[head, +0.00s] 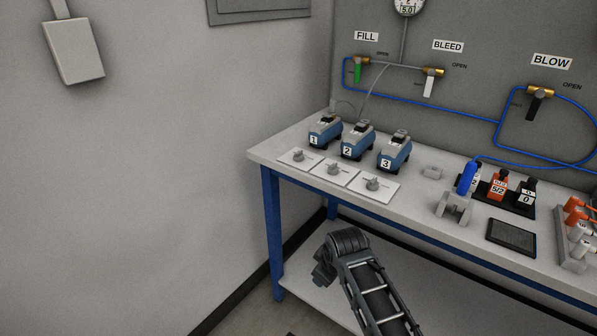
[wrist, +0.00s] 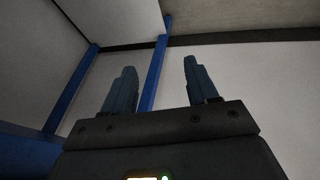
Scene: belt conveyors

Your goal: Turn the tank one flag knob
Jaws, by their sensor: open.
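The blue and grey unit numbered 1 (head: 325,131) stands on the bench, leftmost of three alike. In front of it lies a white plate (head: 287,160) with a small grey knob (head: 298,155), whose exact pointing is too small to tell. Similar knobs sit in front of unit 2 (head: 334,168) and unit 3 (head: 374,184). In the wrist view my gripper (wrist: 157,66) is open, its two dark fingers apart with nothing between them. It faces a blue bench leg and pale surfaces; no knob shows there. In the head view my arm is low in front of the bench, and the fingers cannot be made out.
The bench top (head: 264,152) has blue legs (head: 272,232) and a lower shelf (head: 300,290). Wall valves marked FILL (head: 357,70), BLEED (head: 429,84) and BLOW (head: 536,102) hang behind. Bottles, a stand with a blue item (head: 466,178) and a dark tablet (head: 511,238) occupy the right side.

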